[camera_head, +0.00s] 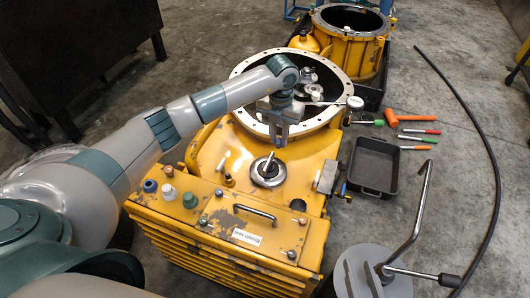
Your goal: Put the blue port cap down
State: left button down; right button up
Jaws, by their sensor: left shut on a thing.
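My left gripper (281,140) points down at the front rim of the round opening in the yellow transmission housing (315,170). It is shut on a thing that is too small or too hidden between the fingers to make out. A small blue cap (150,186) stands on the top left of the housing's front box, well apart from the gripper. Beside it stand a white cap (169,192) and a green cap (190,200). I cannot tell whether the gripper holds another blue cap. My right gripper is not in view.
A metal fitting with an upright pin (268,171) sits just below the gripper. A black tray (373,166) and several hand tools, including an orange mallet (392,118), lie on the floor at right. A black hose (490,150) curves beyond them. A second yellow housing (352,45) stands behind.

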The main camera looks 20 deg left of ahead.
pick_arm(q)
jog(key=shift+w+f, duration=0.25)
pick_arm(e)
jog(key=shift+r, duration=0.45)
